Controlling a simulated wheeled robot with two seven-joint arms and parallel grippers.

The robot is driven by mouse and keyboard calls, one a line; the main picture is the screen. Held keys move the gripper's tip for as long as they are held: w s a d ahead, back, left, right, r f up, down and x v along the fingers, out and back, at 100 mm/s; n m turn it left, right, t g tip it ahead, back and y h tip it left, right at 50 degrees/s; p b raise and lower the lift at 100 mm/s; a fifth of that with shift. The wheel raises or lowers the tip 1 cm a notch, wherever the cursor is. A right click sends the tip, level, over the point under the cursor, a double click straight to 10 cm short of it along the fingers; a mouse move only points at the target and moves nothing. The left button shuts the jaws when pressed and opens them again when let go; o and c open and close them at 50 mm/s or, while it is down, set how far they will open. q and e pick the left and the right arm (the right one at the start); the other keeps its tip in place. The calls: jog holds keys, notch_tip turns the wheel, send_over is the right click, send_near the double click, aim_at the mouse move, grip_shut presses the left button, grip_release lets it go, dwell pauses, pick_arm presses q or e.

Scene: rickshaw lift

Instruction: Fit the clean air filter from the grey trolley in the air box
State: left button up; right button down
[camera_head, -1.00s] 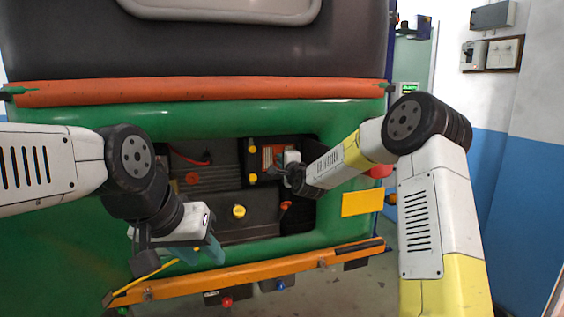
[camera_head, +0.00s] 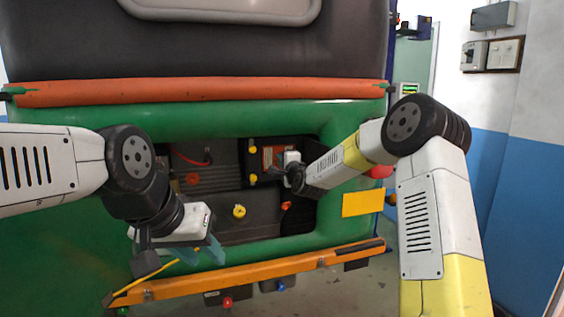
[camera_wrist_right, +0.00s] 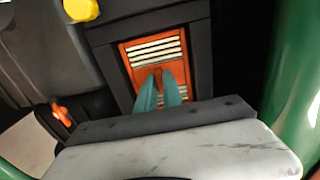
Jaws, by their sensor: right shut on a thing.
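The air box (camera_head: 254,165) is a dark box at the right of the engine bay, with yellow catches on its left side. An orange-framed air filter with pale pleats (camera_head: 268,157) lies in its opening; it also shows in the right wrist view (camera_wrist_right: 152,48). My right gripper (camera_head: 283,172) is shut on the filter, its teal fingers (camera_wrist_right: 162,88) close together at the filter's middle. The filter's near edge is hidden by the gripper. My left gripper (camera_head: 204,252) appears open and empty, in front of the bay's lower left edge. The grey trolley is not in view.
The green body (camera_head: 350,110) rims the bay. A yellow cap (camera_head: 239,211) and orange knob (camera_head: 286,205) are near the box. An orange bumper bar (camera_head: 250,272) crosses below. A yellow plate (camera_head: 362,202) is at the right.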

jog(key=shift+w, duration=0.25)
dwell(0.4)
jog(key=c, duration=1.4)
grip_release()
jog(key=shift+c, duration=0.8)
jog(key=v, duration=0.8)
jog(key=v, duration=1.1)
